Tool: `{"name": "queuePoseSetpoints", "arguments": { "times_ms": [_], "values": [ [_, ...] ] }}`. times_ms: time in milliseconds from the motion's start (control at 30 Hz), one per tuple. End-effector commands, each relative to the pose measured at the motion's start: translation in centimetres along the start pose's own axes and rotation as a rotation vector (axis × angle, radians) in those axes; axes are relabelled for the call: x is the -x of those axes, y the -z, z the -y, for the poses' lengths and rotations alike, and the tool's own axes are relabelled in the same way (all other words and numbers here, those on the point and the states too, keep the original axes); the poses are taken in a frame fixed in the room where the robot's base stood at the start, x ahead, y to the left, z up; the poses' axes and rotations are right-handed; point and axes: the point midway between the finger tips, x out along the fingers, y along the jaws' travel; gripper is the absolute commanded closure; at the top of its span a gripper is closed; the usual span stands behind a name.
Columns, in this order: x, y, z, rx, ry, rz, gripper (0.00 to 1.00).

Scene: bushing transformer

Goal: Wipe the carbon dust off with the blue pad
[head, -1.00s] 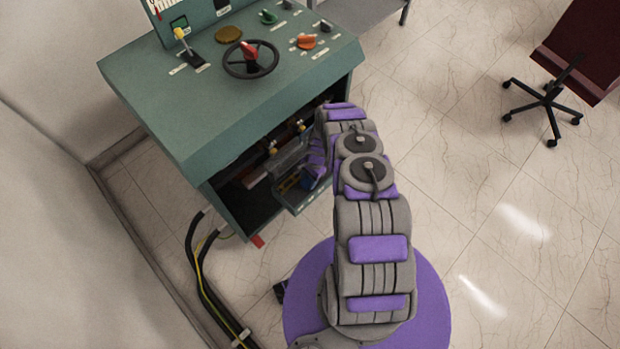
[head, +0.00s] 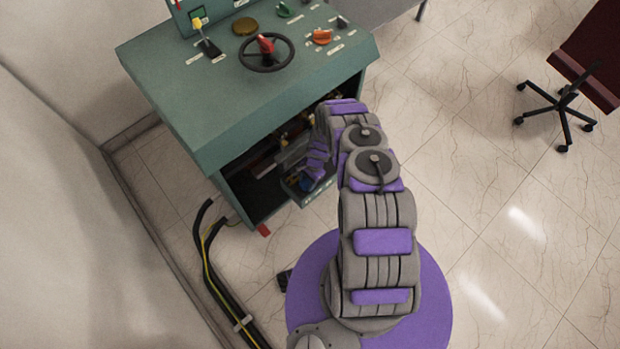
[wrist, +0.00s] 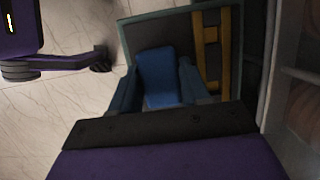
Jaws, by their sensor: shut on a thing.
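The blue pad (wrist: 157,68) is a bright blue block in the wrist view, between the two dark blue fingers of my gripper (wrist: 158,88), which is shut on it. Pad and fingers are over or inside a shallow tray (wrist: 160,16) with a greenish rim. In the head view, my gripper (head: 308,178) is low at the front of the green cabinet (head: 190,125), by its open bay. A bit of blue shows below the fingers there. I cannot make out carbon dust in either view, nor whether the pad touches anything.
Yellow strips (wrist: 205,50) lie in the tray, right of the pad. The cabinet top carries a handwheel (head: 267,53) and several levers. Black cables (head: 213,270) run along the floor at left. An office chair (head: 560,105) stands far right. Open tiled floor lies right of me.

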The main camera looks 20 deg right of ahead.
Motion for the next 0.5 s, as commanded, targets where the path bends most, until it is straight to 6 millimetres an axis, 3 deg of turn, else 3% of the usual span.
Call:
{"name": "queuePoseSetpoints", "arguments": {
  "times_ms": [500],
  "values": [
    [-0.8,-2.2,0.0,0.001,0.000,0.001,0.79]
  ]
}}
